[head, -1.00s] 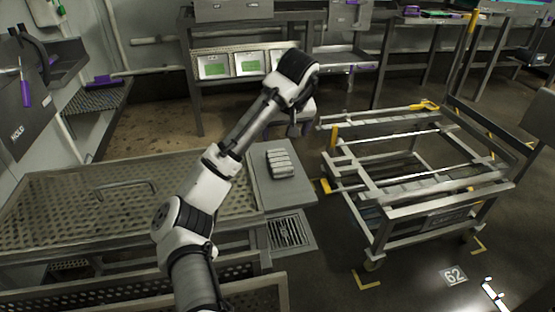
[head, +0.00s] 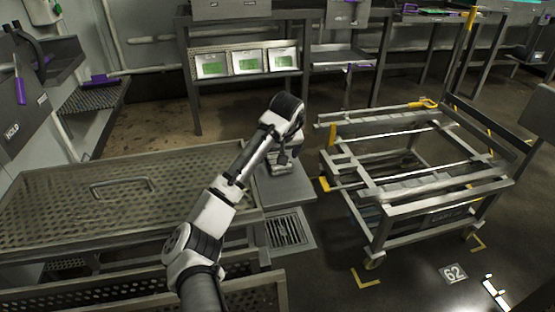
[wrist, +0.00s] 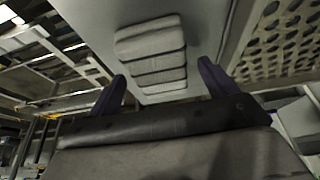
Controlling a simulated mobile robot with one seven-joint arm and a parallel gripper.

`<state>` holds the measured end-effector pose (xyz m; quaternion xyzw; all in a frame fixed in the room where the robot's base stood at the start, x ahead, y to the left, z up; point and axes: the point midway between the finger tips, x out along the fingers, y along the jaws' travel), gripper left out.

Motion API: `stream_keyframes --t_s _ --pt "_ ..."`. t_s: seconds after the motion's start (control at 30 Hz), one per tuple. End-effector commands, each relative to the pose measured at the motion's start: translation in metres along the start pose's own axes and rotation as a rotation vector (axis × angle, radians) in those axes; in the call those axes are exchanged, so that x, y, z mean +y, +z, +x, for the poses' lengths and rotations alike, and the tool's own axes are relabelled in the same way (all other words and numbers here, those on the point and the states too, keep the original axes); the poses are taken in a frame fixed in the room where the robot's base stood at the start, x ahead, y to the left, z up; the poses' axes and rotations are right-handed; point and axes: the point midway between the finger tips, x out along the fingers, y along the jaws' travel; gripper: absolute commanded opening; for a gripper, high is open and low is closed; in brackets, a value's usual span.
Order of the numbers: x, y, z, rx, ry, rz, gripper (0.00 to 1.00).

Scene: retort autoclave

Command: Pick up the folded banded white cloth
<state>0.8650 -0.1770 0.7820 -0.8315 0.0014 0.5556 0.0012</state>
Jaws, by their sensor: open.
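The folded banded white cloth (wrist: 150,55) lies flat on a grey side shelf (wrist: 205,20) in the wrist view, with dark bands across it. My gripper (wrist: 162,85) is open, its two dark fingertips apart on either side of the cloth's near end in that picture. The gap between them looks empty. In the head view my gripper (head: 284,160) hangs over the grey shelf (head: 292,188), and my arm hides most or all of the cloth. I cannot tell the exact height of the fingers above it.
A perforated metal table (head: 60,210) with a handle adjoins the shelf on the left. A wheeled metal cart frame (head: 420,180) with yellow parts stands to the right. A floor drain (head: 286,229) lies in front of the shelf. A bench with green-screened panels (head: 247,63) stands behind.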

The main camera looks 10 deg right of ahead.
Motion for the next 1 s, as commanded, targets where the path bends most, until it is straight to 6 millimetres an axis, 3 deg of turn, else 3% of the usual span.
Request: stream_keyframes --t_s 0.23,0.6,1.0 --pt "0.0 0.0 0.0014 0.0 0.001 0.0 0.82" --pt "0.0001 -0.0001 0.001 0.0 0.001 0.0 0.36" --pt "0.0006 -0.0039 -0.0081 0.001 0.0 0.001 0.36"
